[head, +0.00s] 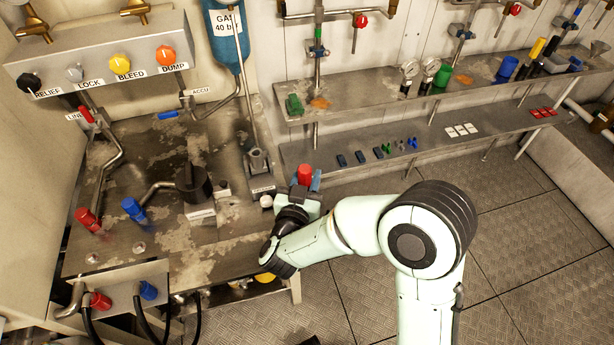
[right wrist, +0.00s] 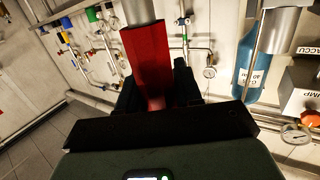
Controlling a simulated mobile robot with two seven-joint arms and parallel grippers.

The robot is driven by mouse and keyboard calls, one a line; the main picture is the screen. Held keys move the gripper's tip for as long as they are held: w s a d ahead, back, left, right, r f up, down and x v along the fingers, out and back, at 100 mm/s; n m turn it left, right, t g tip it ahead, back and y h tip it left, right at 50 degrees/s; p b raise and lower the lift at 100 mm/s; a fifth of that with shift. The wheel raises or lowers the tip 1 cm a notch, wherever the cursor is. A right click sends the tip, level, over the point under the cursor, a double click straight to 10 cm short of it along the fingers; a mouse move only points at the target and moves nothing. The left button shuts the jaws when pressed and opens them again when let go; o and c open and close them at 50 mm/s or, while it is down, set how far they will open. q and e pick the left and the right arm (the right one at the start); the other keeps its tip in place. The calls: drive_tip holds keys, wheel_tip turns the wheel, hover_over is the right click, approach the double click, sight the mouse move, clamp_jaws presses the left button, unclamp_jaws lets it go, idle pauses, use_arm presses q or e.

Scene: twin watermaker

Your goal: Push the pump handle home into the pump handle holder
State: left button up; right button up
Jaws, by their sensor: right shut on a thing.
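The pump handle has a red grip, seen in the head view (head: 304,174) as a short red cylinder at the bench's right edge and large in the right wrist view (right wrist: 147,55). A grey metal tube continues from the grip in the right wrist view. My right gripper (head: 307,186) is shut on the red grip; its dark fingers also show in the right wrist view (right wrist: 155,90). A grey upright socket (head: 257,160) stands on a labelled plate left of the gripper; I cannot tell whether it is the pump handle holder. The handle's far end is hidden. My left gripper is out of view.
The blue gas bottle (head: 226,35) hangs behind. Shelves (head: 455,90) with small parts run along the back wall. The floor on the right is clear.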

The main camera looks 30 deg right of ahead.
drive_tip(key=shift+f+b, duration=0.9)
drive_tip(key=shift+f, duration=0.5)
drive_tip(key=o, duration=1)
drive_tip(key=shift+c, duration=0.2)
drive_tip(key=v, duration=1.3)
drive_tip(key=shift+s+a, duration=0.15)
drive_tip(key=shift+a, duration=0.05)
